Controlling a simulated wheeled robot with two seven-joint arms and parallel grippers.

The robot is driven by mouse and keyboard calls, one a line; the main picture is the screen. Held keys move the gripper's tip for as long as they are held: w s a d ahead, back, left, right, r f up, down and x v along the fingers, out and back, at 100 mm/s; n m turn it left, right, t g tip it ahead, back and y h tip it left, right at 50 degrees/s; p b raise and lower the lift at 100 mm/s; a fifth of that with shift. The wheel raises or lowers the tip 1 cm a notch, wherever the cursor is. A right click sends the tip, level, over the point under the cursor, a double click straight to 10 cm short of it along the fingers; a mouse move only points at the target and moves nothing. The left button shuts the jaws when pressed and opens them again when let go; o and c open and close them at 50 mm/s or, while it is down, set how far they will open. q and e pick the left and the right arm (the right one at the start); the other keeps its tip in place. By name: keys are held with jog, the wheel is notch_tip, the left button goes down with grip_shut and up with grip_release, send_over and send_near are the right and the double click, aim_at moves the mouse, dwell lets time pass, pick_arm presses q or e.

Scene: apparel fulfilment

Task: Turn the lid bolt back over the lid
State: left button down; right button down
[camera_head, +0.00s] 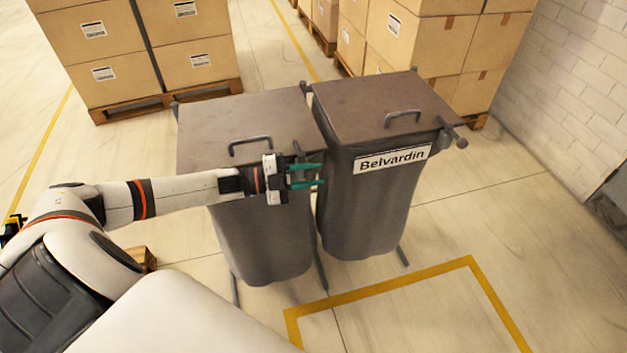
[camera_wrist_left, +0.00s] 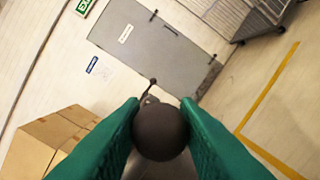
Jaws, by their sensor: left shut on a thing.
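Two grey wheeled bins stand side by side. The left bin (camera_head: 262,240) has a brown-grey closed lid (camera_head: 215,122) with a bar handle (camera_head: 250,143). The right bin (camera_head: 365,210) carries a "Belvardin" label (camera_head: 392,159) and has a closed lid (camera_head: 365,97). My left gripper (camera_head: 318,175), with green fingers, is at the left bin's front right corner. In the left wrist view its fingers close on a dark round knob (camera_wrist_left: 160,132), which looks like the end of the lid bolt. The rest of that bolt is mostly hidden. My right gripper is not in view.
A dark knobbed fitting (camera_head: 457,139) sticks out at the right bin's front right corner. Stacked cartons (camera_head: 190,45) on pallets stand behind the bins. A white brick wall (camera_head: 565,80) is at right. The floor inside the yellow line (camera_head: 385,290) is clear.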

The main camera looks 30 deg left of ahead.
pick_arm(q)
jog(key=shift+s+a+m+g+h+b, duration=0.1)
jog(key=shift+s+m+g+h+b, duration=0.2)
jog(key=shift+m+g+h, duration=0.25)
jog(key=c, duration=1.1)
grip_release()
notch_tip(320, 180, up, 10)
jog(key=shift+a, duration=0.1)
